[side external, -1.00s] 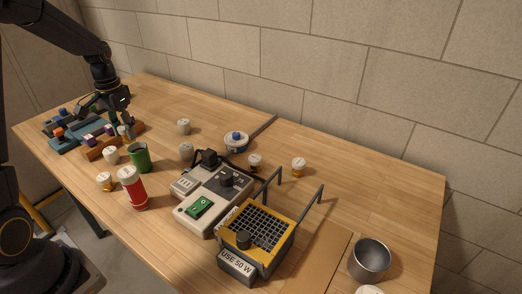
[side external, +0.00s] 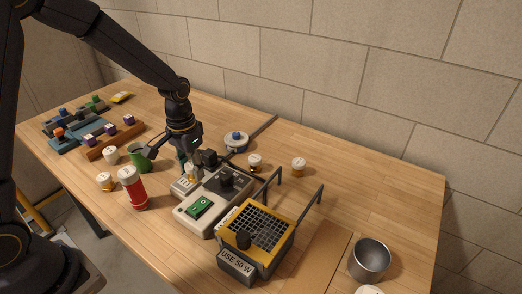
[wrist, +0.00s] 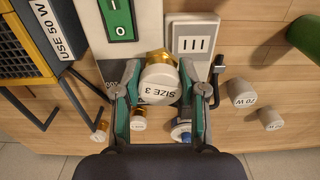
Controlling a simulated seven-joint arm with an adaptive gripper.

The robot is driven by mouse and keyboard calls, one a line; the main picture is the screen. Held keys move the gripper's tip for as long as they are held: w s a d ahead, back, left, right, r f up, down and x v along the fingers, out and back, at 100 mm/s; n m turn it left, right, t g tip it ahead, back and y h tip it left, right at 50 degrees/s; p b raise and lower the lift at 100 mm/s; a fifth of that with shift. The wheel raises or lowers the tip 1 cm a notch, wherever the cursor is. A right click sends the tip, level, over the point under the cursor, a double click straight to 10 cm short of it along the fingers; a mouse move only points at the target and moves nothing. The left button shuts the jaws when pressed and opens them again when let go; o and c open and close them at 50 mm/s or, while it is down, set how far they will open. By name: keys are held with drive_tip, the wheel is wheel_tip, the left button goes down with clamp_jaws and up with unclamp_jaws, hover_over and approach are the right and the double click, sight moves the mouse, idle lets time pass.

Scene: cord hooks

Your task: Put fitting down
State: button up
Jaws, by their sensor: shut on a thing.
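My gripper (wrist: 160,78) is shut on a fitting (wrist: 158,88) with a brass body and a white cap marked SIZE 3, one finger on each side. In the side view my gripper (side external: 187,165) is over the left end of the grey control unit (side external: 222,190), and the fitting (side external: 189,173) shows small below it. I cannot tell whether the fitting touches the unit.
A green cup (side external: 139,160) and a red jar (side external: 133,190) stand left of the unit. The yellow-topped heater box (side external: 258,228) with upright rods is to its right. Brown rack (side external: 115,140) is at the left. A metal cup (side external: 370,260) stands front right, with free table behind it.

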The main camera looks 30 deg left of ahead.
drive_tip(key=shift+s, duration=0.1)
drive_tip(key=s+a+r+n, duration=0.1)
drive_tip(key=s+a+r, duration=0.15)
drive_tip(key=a, duration=0.65)
drive_tip(key=s+a+r+n, duration=0.1)
drive_tip(key=a+r+n, duration=0.15)
drive_tip(key=a, duration=0.55)
approach(169, 154)
drive_tip(key=shift+s+d+f+m, duration=0.25)
drive_tip(key=shift+s+d+f, duration=0.1)
drive_tip(key=shift+s+f, duration=0.2)
drive_tip(key=shift+w+a+f, duration=0.1)
drive_tip(key=shift+w+f, duration=0.25)
drive_tip(key=shift+f, duration=0.05)
drive_tip(key=shift+w+a+f, duration=0.1)
drive_tip(key=shift+w+f, duration=0.05)
drive_tip(key=shift+f, duration=1.65)
